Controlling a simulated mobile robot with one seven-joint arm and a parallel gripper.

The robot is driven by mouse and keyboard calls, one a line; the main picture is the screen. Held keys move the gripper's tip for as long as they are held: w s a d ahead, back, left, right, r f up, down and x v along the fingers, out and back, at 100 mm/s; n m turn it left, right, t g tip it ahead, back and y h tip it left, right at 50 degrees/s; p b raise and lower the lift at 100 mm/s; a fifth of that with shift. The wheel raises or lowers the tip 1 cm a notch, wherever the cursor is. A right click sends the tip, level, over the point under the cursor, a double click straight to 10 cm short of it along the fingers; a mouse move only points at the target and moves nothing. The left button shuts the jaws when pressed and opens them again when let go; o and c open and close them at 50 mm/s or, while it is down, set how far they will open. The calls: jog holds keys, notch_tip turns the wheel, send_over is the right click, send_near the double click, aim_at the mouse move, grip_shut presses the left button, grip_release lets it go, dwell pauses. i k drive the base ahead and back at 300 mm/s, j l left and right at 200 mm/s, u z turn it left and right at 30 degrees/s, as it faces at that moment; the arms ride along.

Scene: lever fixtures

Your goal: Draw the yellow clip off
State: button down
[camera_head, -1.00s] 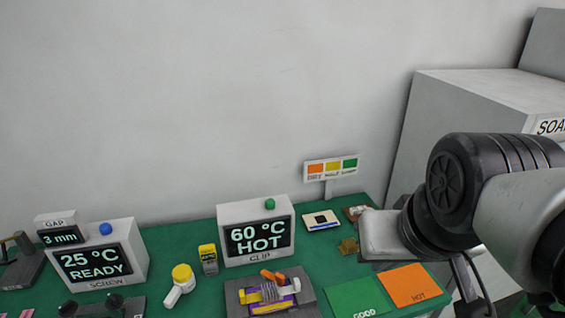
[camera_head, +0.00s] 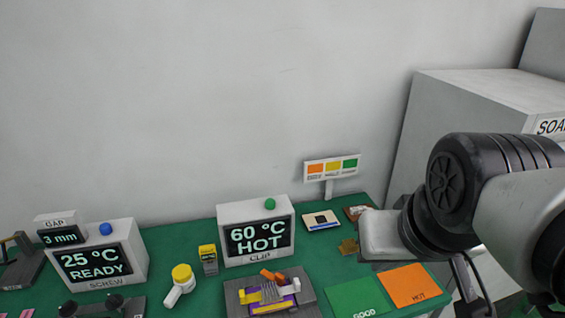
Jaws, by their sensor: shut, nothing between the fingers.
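A grey fixture (camera_head: 309,306) stands at the front of the green table, below the CLIP display (camera_head: 259,237) reading 60 °C HOT. A yellow clip-like piece (camera_head: 249,297) sits at its left side, with another yellow strip along the front. An orange lever (camera_head: 271,275), a white piece and purple parts are crowded around it; how the clip is seated is too small to tell. My gripper (camera_head: 378,258) is at the right, apart from the fixture, shut and empty. Its fingertips are barely visible.
Green GOOD (camera_head: 356,298) and orange HOT (camera_head: 415,285) mats lie right of the fixture. The SCREW display (camera_head: 95,262) stands farther left. A colour sign (camera_head: 332,167) stands behind.

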aim_at(257, 297)
jog(key=j+u, duration=0.45)
jog(key=u, duration=0.15)
jog(key=k+l+u, duration=0.1)
jog(key=l+u, duration=0.25)
jog(key=i+l+u, duration=0.1)
jog(key=l, duration=0.15)
jog(key=k, duration=0.4)
jog(key=i+j+z, duration=0.5)
jog(key=j, duration=0.35)
